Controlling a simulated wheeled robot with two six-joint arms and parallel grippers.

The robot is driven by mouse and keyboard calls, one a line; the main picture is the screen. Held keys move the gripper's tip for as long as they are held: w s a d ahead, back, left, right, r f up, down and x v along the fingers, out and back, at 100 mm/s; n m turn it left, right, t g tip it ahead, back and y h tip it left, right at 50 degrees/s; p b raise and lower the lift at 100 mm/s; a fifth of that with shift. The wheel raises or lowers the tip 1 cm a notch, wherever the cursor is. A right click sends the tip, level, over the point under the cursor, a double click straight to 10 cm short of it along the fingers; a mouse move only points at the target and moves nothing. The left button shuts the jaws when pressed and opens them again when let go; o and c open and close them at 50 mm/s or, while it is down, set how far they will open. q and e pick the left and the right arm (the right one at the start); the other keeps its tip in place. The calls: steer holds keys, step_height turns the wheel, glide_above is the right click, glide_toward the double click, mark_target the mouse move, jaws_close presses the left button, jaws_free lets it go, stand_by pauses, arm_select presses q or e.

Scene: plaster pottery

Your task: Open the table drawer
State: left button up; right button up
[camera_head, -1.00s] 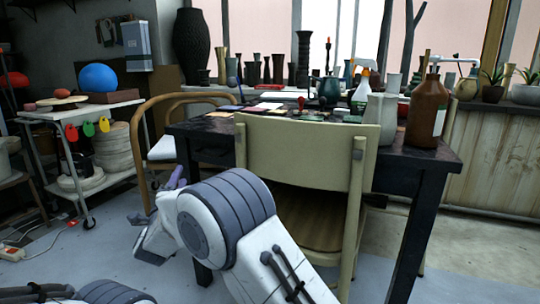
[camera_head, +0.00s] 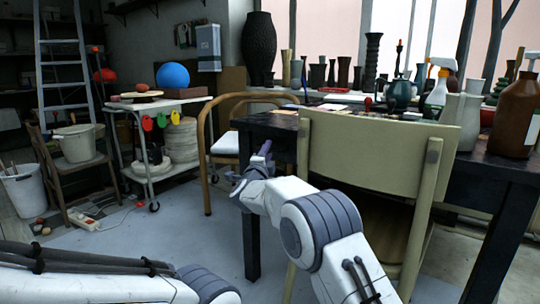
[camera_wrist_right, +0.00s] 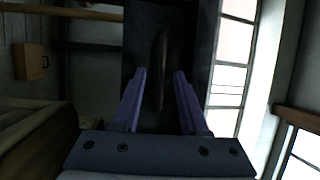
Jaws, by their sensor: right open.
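The dark table (camera_head: 275,121) stands at centre-right in the head view, its side near my right gripper (camera_head: 256,164). The right gripper's purple fingers are parted in the right wrist view (camera_wrist_right: 160,80). There, a dark panel (camera_wrist_right: 190,40) that looks like the drawer front fills the middle. A dark, narrow, upright bar, probably the drawer handle (camera_wrist_right: 158,62), shows between the fingers. I cannot tell whether the fingers touch it. The drawer shows no visible gap. My left arm crosses the lower left of the head view; its gripper is out of view.
A cream chair (camera_head: 362,150) stands against the table, close to my right arm. A wooden armchair (camera_head: 206,160) is behind the gripper. A white cart (camera_head: 160,106) and a bucket (camera_head: 76,145) on a chair stand left. The floor between is mostly clear.

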steer(key=shift+w, duration=0.1)
jaws_close()
stand_by(1.3)
